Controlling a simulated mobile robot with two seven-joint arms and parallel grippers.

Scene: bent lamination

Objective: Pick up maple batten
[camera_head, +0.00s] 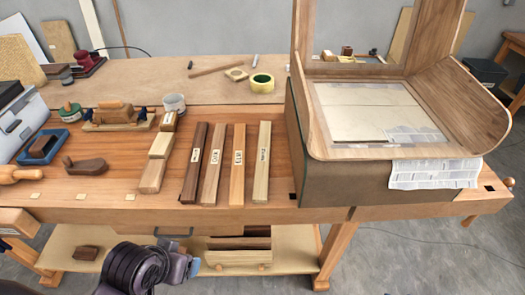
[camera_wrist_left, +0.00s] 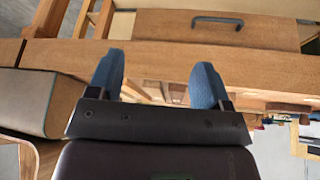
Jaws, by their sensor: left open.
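Four labelled battens lie side by side on the workbench in the head view. The palest, rightmost one looks like the maple batten (camera_head: 262,162); its label is too small to read surely. To its left lie an orange-brown batten (camera_head: 237,165), a light brown batten (camera_head: 213,165) and a dark brown batten (camera_head: 194,165). My left gripper (camera_wrist_left: 155,70) is open and empty, its two blue fingers apart in front of the bench in the left wrist view. In the head view its dark arm is at the bottom, below the bench's front edge. My right gripper is not in view.
A large curved wooden form (camera_head: 400,110) on a dark box stands right of the battens. Pale wood blocks (camera_head: 153,176) lie to their left, with planes and other tools beyond. A drawer handle (camera_wrist_left: 217,22) shows in the wrist view.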

